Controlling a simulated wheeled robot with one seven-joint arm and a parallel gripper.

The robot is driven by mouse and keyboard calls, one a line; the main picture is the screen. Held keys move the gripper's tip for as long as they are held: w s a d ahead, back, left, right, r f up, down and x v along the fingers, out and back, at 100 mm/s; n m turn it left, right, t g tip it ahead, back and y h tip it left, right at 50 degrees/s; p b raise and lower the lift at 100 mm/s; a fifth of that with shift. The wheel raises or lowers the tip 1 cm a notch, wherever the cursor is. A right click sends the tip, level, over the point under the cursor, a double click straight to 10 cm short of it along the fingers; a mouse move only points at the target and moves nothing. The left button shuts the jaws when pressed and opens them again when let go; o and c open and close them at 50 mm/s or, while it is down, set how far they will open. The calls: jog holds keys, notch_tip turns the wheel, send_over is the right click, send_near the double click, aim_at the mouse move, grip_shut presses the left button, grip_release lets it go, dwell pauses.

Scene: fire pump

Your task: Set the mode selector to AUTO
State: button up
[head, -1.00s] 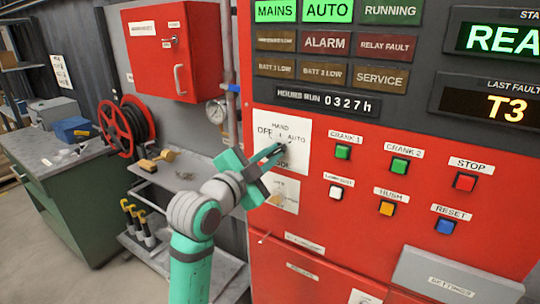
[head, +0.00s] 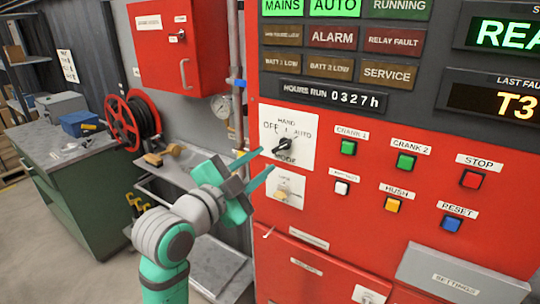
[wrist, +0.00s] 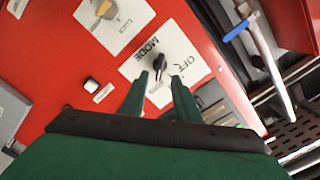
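The mode selector (head: 284,146) is a black knob on a white plate with HAND, OFF and AUTO marks. Its handle slants up to the right, towards AUTO. In the wrist view the selector (wrist: 160,64) stands just beyond the fingertips, its handle towards the partly covered mark between them. The AUTO lamp (head: 335,6) is lit green. My gripper (head: 267,161) is open and empty, its fingers apart and clear of the knob, to its lower left in the head view. The open gripper (wrist: 160,83) also shows in the wrist view.
A smaller selector (head: 283,195) with a yellowish knob sits below. Several push buttons, including the red STOP button (head: 471,179), lie to the right. A vertical pipe (head: 237,90) and a red hose reel (head: 133,122) are left of the panel.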

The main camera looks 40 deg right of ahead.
jog(key=shift+v, duration=1.5)
jog(key=w+a+f+n+t+y, duration=0.1)
jog(key=w+a+f+n+t, duration=0.15)
jog(key=f+n, duration=0.2)
jog(key=w+a+f+n+t, duration=0.1)
jog(key=f+n+t, duration=0.2)
jog(key=f, duration=0.2)
jog(key=s+a+f+n+t+y, duration=0.25)
jog(key=a+f+n+y, duration=0.3)
jog(key=f, duration=0.55)
jog(key=s+a+f+n+t+y, duration=0.3)
jog(key=a+f+n, duration=0.35)
jog(key=f, duration=0.55)
jog(key=s+a+f+n+g+y, duration=0.1)
jog(key=s+a+f+n+y, duration=0.15)
jog(key=s+a+f, duration=0.4)
jog(key=s+a+f+n+y, duration=0.2)
jog(key=s+f+y, duration=0.15)
jog(key=s, duration=0.55)
jog(key=s+a, duration=0.1)
jog(key=s, duration=0.7)
jog(key=s+a+g+y, duration=0.1)
jog(key=s+a, duration=0.1)
jog(key=s, duration=0.6)
jog(key=shift+a+f, duration=0.25)
